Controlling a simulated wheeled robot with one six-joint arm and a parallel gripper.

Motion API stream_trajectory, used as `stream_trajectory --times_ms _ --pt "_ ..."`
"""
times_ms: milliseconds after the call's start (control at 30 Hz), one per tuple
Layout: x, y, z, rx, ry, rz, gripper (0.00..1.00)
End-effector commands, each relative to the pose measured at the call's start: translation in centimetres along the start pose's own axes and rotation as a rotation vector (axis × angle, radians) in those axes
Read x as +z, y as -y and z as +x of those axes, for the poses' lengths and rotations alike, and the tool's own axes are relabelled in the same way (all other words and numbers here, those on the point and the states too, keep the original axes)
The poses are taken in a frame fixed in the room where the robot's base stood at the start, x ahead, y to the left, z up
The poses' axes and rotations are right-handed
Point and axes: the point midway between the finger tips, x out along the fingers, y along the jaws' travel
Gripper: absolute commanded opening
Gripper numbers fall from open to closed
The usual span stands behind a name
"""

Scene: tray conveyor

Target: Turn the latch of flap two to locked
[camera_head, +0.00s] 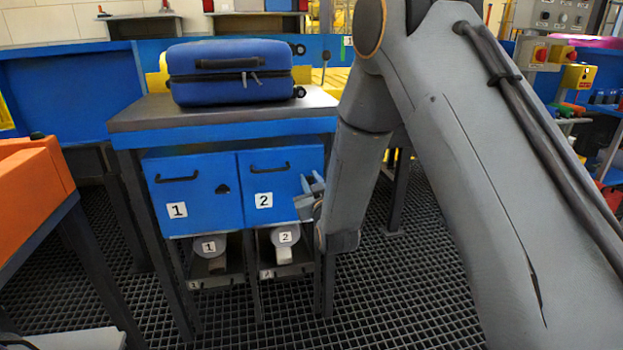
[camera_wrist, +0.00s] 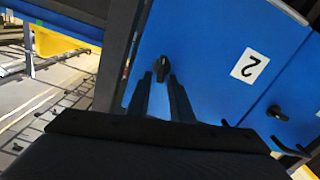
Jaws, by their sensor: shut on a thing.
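Flap two (camera_head: 282,210) is a blue panel marked 2, under the front edge of the workbench; it fills the middle of the wrist view (camera_wrist: 205,50). Its latch (camera_wrist: 162,64) is a small black knob, seen in the wrist view between the tips of my gripper (camera_wrist: 163,80). My gripper is shut on the latch. In the head view my gripper (camera_head: 312,190) is at the right edge of flap two, and the latch is hidden there. The latch's exact turn is hard to tell.
Flap one (camera_head: 205,210), with its own black latch (camera_head: 222,189), is to the left. A blue suitcase (camera_head: 232,75) lies on the bench (camera_head: 140,112). Chutes marked 1 and 2 hang below. An orange bin (camera_head: 35,180) stands at left. Grated floor is clear in front.

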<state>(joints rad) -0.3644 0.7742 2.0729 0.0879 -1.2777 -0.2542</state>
Motion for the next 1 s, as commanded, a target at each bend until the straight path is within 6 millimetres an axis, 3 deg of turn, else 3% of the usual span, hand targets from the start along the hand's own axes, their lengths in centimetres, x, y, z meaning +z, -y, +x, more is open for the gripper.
stream_trajectory --times_ms 1000 --pt "0.9 1.5 -0.1 -0.001 0.004 -0.96 0.0"
